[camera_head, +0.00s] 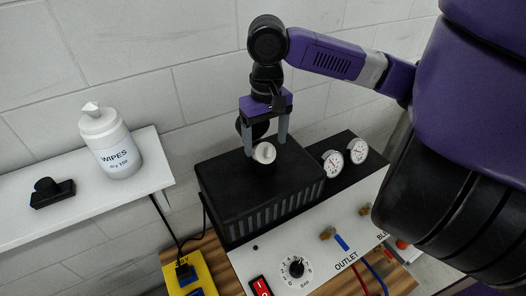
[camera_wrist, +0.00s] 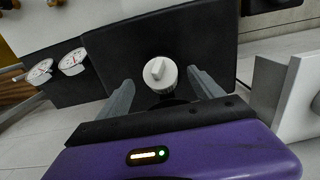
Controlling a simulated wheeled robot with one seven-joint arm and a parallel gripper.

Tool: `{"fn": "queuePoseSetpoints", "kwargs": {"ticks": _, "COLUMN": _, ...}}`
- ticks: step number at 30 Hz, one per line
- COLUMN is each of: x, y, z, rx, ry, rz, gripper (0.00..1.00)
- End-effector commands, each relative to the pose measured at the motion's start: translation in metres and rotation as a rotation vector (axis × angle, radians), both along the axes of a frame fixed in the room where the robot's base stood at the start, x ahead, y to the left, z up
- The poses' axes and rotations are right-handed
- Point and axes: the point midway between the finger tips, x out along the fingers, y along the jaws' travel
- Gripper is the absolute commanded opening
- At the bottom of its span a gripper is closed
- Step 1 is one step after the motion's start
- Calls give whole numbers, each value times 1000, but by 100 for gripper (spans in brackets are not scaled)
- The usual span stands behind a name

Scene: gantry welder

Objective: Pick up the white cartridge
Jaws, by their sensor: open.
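The white cartridge (camera_head: 264,153) is a small round white piece with a raised ridge on its top. It sits on or just above the black box (camera_head: 230,200), with a dark part below it. In the wrist view the white cartridge (camera_wrist: 160,73) lies between and slightly beyond my fingertips. My gripper (camera_head: 265,148) is open and points down over the box, one finger on each side of the cartridge. In the wrist view my gripper (camera_wrist: 160,88) shows both grey fingers apart, with gaps to the cartridge. Whether the cartridge's base touches the box is hidden.
Two round gauges (camera_head: 333,163) stand right of the black box. A panel with a dial (camera_head: 296,268), a red switch (camera_head: 261,287) and brass fittings is in front. A white shelf (camera_head: 90,205) at left holds a wipes bottle (camera_head: 110,140) and a small black object (camera_head: 52,193). A wall stands behind.

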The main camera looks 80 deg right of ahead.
Motion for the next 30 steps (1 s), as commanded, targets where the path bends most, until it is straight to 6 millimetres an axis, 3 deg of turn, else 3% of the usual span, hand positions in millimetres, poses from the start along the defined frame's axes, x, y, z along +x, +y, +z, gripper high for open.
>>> {"fn": "queuePoseSetpoints", "kwargs": {"ticks": 6, "x": 1, "y": 0, "z": -22, "rx": 0, "ry": -1, "rz": 0, "gripper": 76}}
{"fn": "queuePoseSetpoints", "kwargs": {"ticks": 14, "x": 1, "y": 0, "z": -24, "rx": 0, "ry": -1, "rz": 1, "gripper": 74}}
{"fn": "queuePoseSetpoints", "kwargs": {"ticks": 24, "x": 1, "y": 0, "z": -24, "rx": 0, "ry": -1, "rz": 1, "gripper": 8}}
{"fn": "queuePoseSetpoints", "kwargs": {"ticks": 30, "x": 1, "y": 0, "z": -24, "rx": 0, "ry": -1, "rz": 1, "gripper": 4}}
